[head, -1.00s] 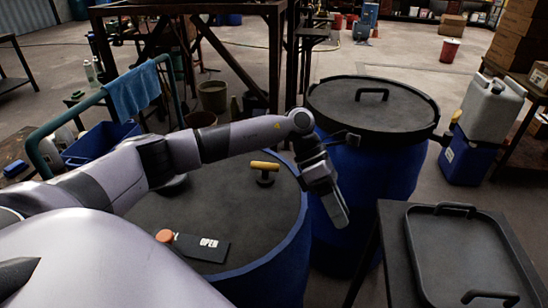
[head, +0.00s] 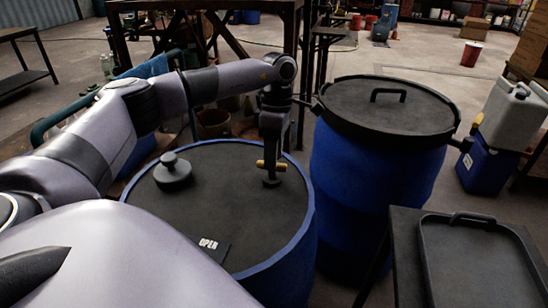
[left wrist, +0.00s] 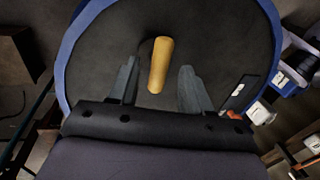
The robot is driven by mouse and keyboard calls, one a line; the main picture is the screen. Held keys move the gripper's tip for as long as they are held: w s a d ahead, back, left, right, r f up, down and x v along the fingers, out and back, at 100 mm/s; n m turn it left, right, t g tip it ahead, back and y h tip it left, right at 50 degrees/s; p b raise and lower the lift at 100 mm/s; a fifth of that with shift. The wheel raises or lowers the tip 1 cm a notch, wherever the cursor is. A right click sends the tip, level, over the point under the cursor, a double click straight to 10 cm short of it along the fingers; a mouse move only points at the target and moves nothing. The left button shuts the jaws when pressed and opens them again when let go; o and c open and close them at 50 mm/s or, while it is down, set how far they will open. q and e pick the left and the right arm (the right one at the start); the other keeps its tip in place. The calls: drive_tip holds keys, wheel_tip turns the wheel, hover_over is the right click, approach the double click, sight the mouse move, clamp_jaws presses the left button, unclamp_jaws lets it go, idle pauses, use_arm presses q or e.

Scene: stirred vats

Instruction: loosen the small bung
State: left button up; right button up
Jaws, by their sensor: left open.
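The small bung with a yellow T-shaped handle (head: 262,165) stands in the dark lid (head: 215,200) of the near blue vat, by its far right edge. In the left wrist view the yellow handle (left wrist: 160,65) lies between two grey fingers. My left gripper (head: 272,150) points down over the bung and is open, with one finger on each side of the handle. A gap shows on both sides in the wrist view. The handle's exact height relative to the fingertips is hard to tell. My right gripper is not in view.
A larger black plug (head: 173,173) sits at the lid's left. A black "OPEN" card (head: 212,247) lies at the front. A second blue vat (head: 375,170) with a clamped lid stands to the right. A side table with a black tray (head: 475,265) is at the lower right.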

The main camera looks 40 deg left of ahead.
use_arm(q)
drive_tip(key=shift+s+d+f, duration=0.1)
drive_tip(key=shift+f, duration=0.5)
drive_tip(key=shift+c, duration=0.4)
clamp_jaws()
